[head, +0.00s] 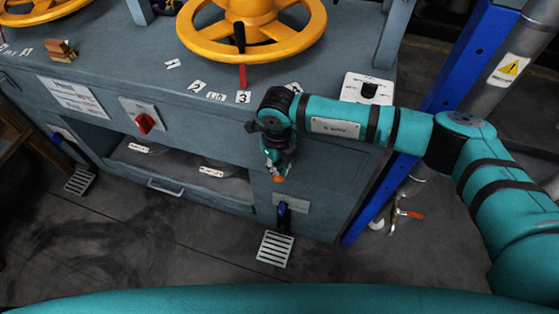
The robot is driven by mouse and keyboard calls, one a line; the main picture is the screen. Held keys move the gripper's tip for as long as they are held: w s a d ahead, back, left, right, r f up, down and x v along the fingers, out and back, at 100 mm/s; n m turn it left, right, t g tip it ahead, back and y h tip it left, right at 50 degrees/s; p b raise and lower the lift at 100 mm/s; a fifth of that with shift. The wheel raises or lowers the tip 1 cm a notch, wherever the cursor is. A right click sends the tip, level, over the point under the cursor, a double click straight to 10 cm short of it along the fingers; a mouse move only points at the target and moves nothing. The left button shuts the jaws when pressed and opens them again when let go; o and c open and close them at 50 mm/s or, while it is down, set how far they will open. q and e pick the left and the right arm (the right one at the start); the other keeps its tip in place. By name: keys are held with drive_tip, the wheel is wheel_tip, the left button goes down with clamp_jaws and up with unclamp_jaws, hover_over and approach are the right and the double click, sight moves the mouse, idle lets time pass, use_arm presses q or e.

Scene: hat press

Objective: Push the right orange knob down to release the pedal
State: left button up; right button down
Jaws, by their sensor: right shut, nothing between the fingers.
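My right gripper (277,166) hangs downward in front of the right side of the grey-blue press cabinet, with its fingers shut and nothing between them. A small orange spot (280,179) shows right at the fingertips. It may be the right orange knob, but the gripper covers much of this area and I cannot tell whether they touch. Below it, a dark blue lever (283,216) sits beside a light plate on the cabinet front. The slotted metal right pedal (275,249) is near the floor under that lever. My left gripper is out of view.
A yellow handwheel (252,27) with a red-tipped lever stands on the cabinet top. A red switch (145,122) is on the front. Another slotted pedal (80,181) is at left. A blue post (455,85) rises to the right. The floor in front is clear.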

drive_tip(key=shift+r+p, duration=2.1)
drive_tip(key=shift+r, duration=1.9)
